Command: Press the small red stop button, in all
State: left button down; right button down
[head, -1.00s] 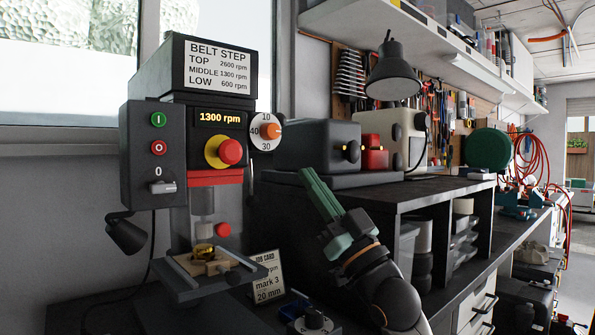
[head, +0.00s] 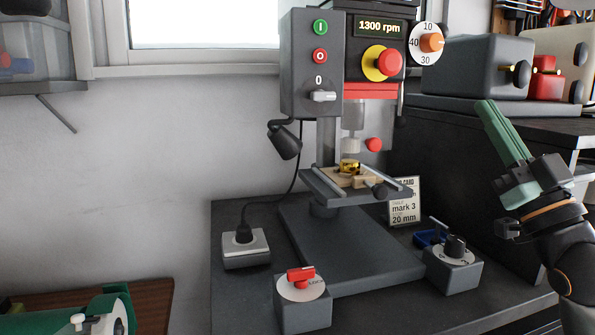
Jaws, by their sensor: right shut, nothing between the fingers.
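The small red stop button (head: 320,56) is a round red button with a white ring mark. It sits on the dark switch box (head: 300,80) at the left of the drill press, below the green start button (head: 320,27) and above a switch lever (head: 324,96) marked 0. A large red mushroom button (head: 389,63) on a yellow ring is to its right. My right gripper (head: 489,108) has green fingers, shut and empty, pointing up and left. It is to the right of the press, apart from the buttons. My left gripper is not in view.
The press table (head: 345,190) carries a small brass part (head: 349,166) in a clamp. A display (head: 382,27) reads 1300 rpm. A job card (head: 405,200), a box with a red switch (head: 302,300), a box with a black knob (head: 452,272) and a plug socket (head: 245,250) stand around the base.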

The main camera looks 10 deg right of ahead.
aim_at(320, 56)
jog(key=k+l, duration=0.1)
jog(key=k, duration=0.4)
jog(key=k+l, duration=0.1)
jog(key=k, duration=0.4)
